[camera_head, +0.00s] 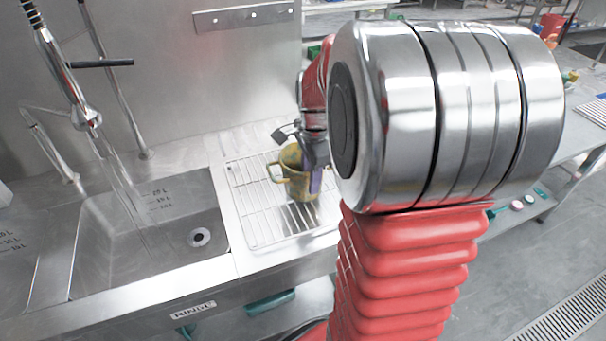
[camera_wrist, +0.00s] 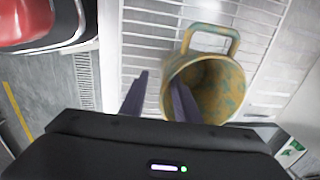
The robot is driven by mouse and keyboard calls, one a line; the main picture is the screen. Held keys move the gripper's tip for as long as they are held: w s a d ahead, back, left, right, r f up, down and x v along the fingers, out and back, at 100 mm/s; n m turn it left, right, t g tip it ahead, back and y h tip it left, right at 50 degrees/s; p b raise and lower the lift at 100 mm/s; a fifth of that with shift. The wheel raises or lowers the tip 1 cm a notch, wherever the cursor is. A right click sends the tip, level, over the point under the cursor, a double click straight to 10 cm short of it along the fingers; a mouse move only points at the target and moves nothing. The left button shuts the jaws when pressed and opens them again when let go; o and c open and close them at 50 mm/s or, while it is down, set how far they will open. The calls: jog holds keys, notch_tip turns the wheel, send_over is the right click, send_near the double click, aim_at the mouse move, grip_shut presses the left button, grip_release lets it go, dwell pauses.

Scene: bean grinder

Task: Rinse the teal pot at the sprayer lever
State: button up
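The pot (camera_head: 294,162) is a mug-like vessel, mottled yellow-brown and teal, with a loop handle on its left. It appears to stand upright on the wire rack right of the sink. The wrist view looks into the open mouth of the pot (camera_wrist: 222,80). My gripper (camera_head: 316,172) is at its right side. In the wrist view, my gripper (camera_wrist: 160,98) has its fingers apart, one outside the pot and one over its mouth, with the near wall between them. Contact is unclear. The sprayer (camera_head: 86,115) hangs over the sink, with a dark lever (camera_head: 100,63) and water streaming down.
The sink basin (camera_head: 115,215) with its drain (camera_head: 199,237) lies left of the wire rack (camera_head: 250,225). A steel wall with a rail (camera_head: 243,15) stands behind. A side counter (camera_head: 585,135) is at the right. My arm hides much of the middle right.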

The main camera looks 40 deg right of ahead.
aim_at(308, 200)
jog(key=shift+w+d+f, duration=0.1)
jog(key=shift+w+f, duration=0.1)
jog(key=shift+f, duration=1.1)
jog(key=shift+w+d+f, duration=0.1)
jog(key=shift+w+f, duration=0.05)
jog(key=shift+f, duration=1.1)
jog(key=shift+c, duration=0.5)
grip_shut()
